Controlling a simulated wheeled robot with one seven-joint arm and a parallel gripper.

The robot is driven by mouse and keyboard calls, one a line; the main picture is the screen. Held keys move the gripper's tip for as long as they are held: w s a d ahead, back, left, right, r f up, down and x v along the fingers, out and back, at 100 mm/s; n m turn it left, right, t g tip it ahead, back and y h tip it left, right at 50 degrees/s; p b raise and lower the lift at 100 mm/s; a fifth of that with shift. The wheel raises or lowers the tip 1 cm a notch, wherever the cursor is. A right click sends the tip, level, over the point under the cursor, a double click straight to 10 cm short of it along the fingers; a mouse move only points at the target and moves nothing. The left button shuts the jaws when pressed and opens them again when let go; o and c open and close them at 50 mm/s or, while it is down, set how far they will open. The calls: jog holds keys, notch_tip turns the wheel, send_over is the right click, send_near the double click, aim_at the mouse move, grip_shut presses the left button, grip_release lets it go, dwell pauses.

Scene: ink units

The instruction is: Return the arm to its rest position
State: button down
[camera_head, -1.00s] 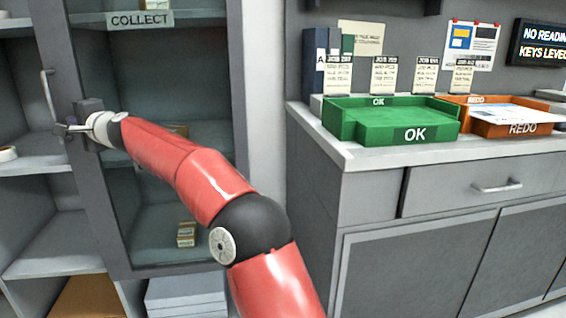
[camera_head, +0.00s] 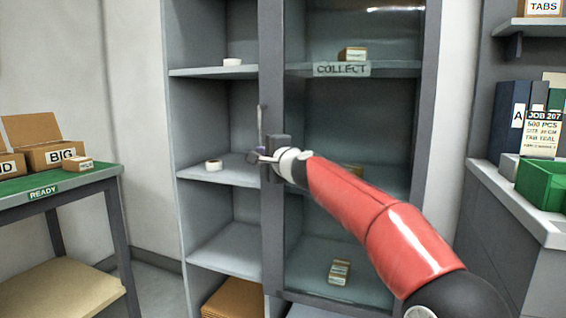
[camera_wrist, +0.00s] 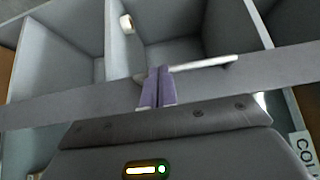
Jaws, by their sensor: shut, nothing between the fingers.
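My red arm (camera_head: 380,222) reaches from the lower right toward the grey cabinet in the head view. My gripper (camera_head: 254,157) is at the left edge of the glass door, close to the lower end of the door's upright handle (camera_head: 260,122). In the wrist view, the closed fingers (camera_wrist: 157,85) point at the door frame, with the pale handle bar (camera_wrist: 205,65) just beyond their tips. I cannot tell whether they touch it. The fingers are shut with nothing between them.
The glass door (camera_head: 345,130) looks closed, with a COLLECT label (camera_head: 342,69) and small boxes behind it. Open shelves (camera_head: 225,176) hold white rolls to its left. A green-topped table (camera_head: 60,185) with boxes stands left, and a counter (camera_head: 520,200) stands right.

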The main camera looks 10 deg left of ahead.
jog(key=s+a+b, duration=0.2)
jog(key=s, duration=0.5)
jog(key=s+d+f+n+g+h+p, duration=0.1)
jog(key=s+d+f+n+g+h, duration=0.3)
jog(key=s+d+f, duration=1)
jog(key=s+d+f+n+g+h+p, duration=0.1)
jog(key=s+d+f+n+g+h, duration=0.3)
jog(key=s+d+f, duration=1.1)
jog(key=s+d+n+h, duration=0.2)
jog(key=s+d+h, duration=0.1)
jog(key=s+d, duration=0.3)
jog(key=shift+s+h, duration=0.3)
jog(key=shift+s, duration=0.8)
jog(key=shift+f, duration=0.1)
